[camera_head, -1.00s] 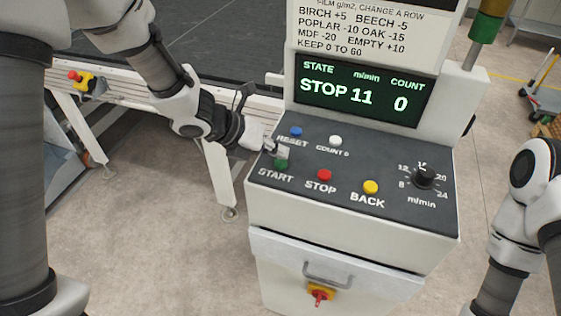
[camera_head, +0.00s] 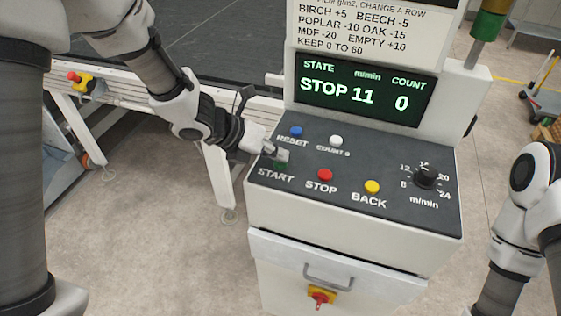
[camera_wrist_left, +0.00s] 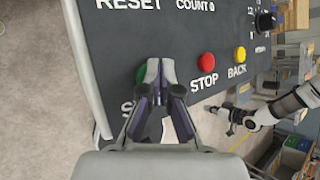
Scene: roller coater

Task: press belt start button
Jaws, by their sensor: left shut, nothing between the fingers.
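The green start button (camera_wrist_left: 141,74) is on the sloping dark panel, above the START label, and mostly hidden by my left gripper. My left gripper (camera_head: 281,154) is shut and empty, with its fingertips right at the button. In the left wrist view its fingers (camera_wrist_left: 158,72) overlap the button; I cannot tell whether they touch or press it. The display (camera_head: 364,91) reads STOP, 11 m/min and count 0. My right gripper (camera_wrist_left: 228,117) shows small in the left wrist view, its jaws unclear.
Near the start button are the blue reset button (camera_head: 296,132), white count button (camera_head: 336,140), red stop button (camera_head: 325,174) and yellow back button (camera_head: 372,187). A black speed knob (camera_head: 425,177) is at the right. A red-yellow switch (camera_head: 320,296) is on the cabinet front.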

